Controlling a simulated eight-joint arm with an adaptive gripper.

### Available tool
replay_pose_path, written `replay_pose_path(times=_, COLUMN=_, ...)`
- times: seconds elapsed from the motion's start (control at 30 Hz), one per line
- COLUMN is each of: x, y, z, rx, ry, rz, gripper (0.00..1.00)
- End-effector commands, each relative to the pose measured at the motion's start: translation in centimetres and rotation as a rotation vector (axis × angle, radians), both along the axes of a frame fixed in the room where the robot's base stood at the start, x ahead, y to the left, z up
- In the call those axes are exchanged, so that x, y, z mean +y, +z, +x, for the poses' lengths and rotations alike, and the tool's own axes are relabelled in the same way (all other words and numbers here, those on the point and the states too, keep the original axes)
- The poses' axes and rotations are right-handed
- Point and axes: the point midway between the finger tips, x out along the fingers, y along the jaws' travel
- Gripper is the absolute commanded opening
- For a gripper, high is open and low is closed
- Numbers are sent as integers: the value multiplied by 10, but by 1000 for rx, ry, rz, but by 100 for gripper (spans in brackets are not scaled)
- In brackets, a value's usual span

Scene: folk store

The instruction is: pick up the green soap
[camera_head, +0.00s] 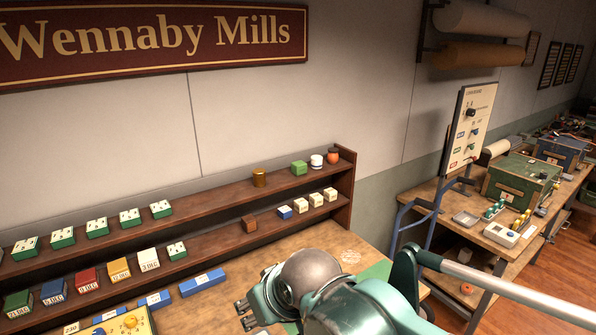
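A small green block (299,168), which looks like the green soap, sits on the upper shelf near its right end. My gripper (243,314) is low over the wooden counter, in front of and below the shelves, well apart from the green block. Its two dark fingertips point left with a gap between them, and nothing shows between them.
An orange pot (333,156) stands at the shelf's right end. The lower shelf (222,233) holds a brown block (249,223), a blue-and-white box (285,212) and several cream boxes. Blue boxes (202,282) lie on the counter (330,238). A side table with crates stands at right.

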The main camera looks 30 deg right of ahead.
Motion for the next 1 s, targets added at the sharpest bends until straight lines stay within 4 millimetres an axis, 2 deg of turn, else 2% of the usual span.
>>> replay_pose_path(times=0.77, x=0, y=0, z=0, rx=0, ry=1, rz=-1, gripper=46)
replay_pose_path(times=1.0, x=-4, y=10, z=9, rx=9, ry=20, rz=-25, gripper=46)
